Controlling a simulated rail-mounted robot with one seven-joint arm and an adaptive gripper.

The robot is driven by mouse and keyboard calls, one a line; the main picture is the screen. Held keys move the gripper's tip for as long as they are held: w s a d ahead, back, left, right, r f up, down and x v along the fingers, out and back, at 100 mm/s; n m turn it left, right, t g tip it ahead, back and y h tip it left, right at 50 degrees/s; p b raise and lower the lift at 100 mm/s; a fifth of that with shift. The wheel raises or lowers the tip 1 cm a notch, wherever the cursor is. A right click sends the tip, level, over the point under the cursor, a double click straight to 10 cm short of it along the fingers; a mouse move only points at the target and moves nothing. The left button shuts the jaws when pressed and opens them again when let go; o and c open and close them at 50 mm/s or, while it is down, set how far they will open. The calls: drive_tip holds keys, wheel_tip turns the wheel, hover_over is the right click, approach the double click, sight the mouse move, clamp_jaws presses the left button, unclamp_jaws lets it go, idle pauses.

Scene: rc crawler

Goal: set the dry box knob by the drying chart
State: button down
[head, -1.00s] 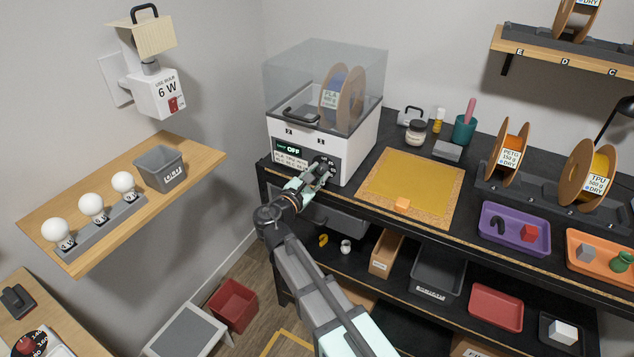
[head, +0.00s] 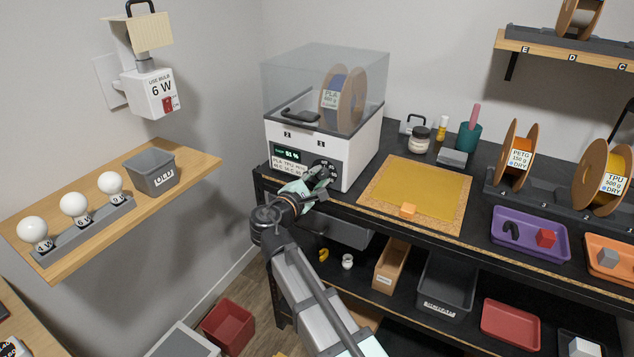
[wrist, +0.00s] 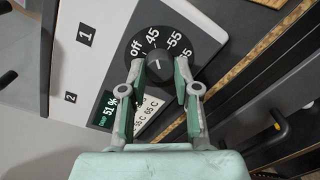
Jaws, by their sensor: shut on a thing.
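The white dry box (head: 283,137) stands at the left end of the black bench, with a spool labelled PLA (head: 330,97) under its clear lid. The round black knob (wrist: 158,66) is on its front, with off, 45, 55 and a partly hidden mark around it. Its white line points up the wrist picture, near 45. My gripper (wrist: 160,72) is shut on the knob, a finger on each side; it also shows in the head view (head: 322,176). The display (wrist: 113,103) reads 51 %. The drying chart (head: 290,166) is below it, partly covered by a finger in the wrist view.
A yellow mat (head: 415,190) with an orange block (head: 407,210) lies right of the box. A purple tray (head: 530,234) and spools stand further right. A wooden shelf (head: 200,161) with bulbs and a grey bin (head: 152,172) is on the left wall.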

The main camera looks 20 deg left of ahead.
drive_tip(key=c, duration=0.8)
unclamp_jaws()
drive_tip(key=shift+c, duration=0.2)
drive_tip(key=v, duration=1.2)
